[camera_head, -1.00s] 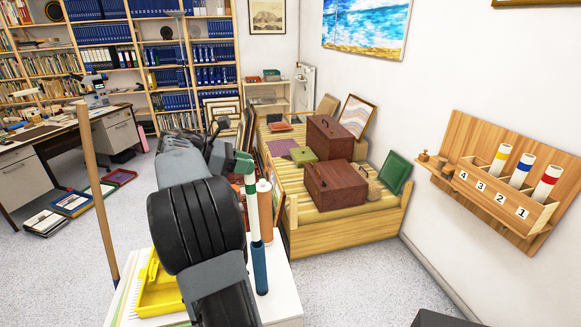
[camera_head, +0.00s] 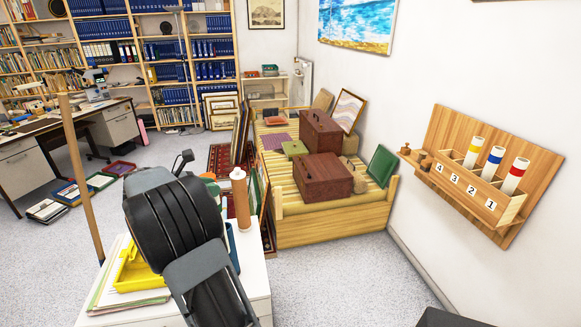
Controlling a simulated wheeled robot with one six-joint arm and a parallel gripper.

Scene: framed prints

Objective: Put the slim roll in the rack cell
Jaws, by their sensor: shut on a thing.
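The slim roll, white with a green band in the earlier frame, is now mostly behind my arm; only a small green and white sliver (camera_head: 210,184) shows at the arm's right edge, and I cannot tell whether it is roll or finger. My gripper is almost wholly hidden behind my dark wrist, low over the white cabinet. The wooden rack (camera_head: 476,185) hangs on the right wall, its cells labelled 4, 3, 2, 1 from left to right. A yellow-banded roll (camera_head: 474,150), a blue-banded roll (camera_head: 490,163) and a red-banded roll (camera_head: 514,175) stand in it. The leftmost cell looks empty.
A brown roll (camera_head: 240,200) and a blue tube (camera_head: 232,243) stand on the white cabinet (camera_head: 252,283), near a yellow tray (camera_head: 138,270). A wooden daybed (camera_head: 330,225) bears brown boxes (camera_head: 325,177). Open floor (camera_head: 345,280) lies between cabinet and rack. A wooden pole (camera_head: 82,180) stands left.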

